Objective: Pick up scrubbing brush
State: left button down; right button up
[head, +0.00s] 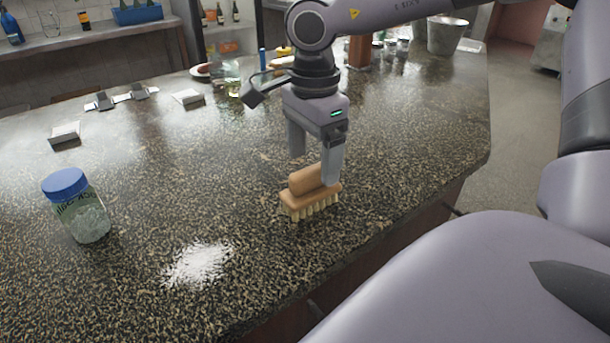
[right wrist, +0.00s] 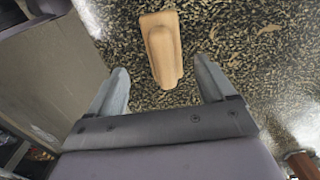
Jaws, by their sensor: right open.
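The scrubbing brush (head: 311,199) has a tan wooden body and pale bristles. It lies bristles down on the speckled counter, near its right edge. My right gripper (head: 314,168) is open and points down just above and behind the brush in the head view; one finger overlaps the handle. In the right wrist view the brush (right wrist: 162,47) lies ahead of and between the two open fingers (right wrist: 163,92), with nothing held. Whether a finger touches it I cannot tell. My left gripper is not in view.
A jar with a blue lid (head: 76,206) stands at the left of the counter (head: 170,190), beside a white powder pile (head: 197,264). Small grey items (head: 120,97) lie farther back. A metal bucket (head: 446,35) stands at the far right end. The counter around the brush is clear.

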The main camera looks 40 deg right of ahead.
aim_at(311, 168)
jog(key=f, duration=0.5)
jog(key=shift+w+d+f+p, duration=0.1)
jog(key=shift+w+f+p, duration=0.05)
jog(key=shift+w+p, duration=0.15)
jog(key=c, duration=1.2)
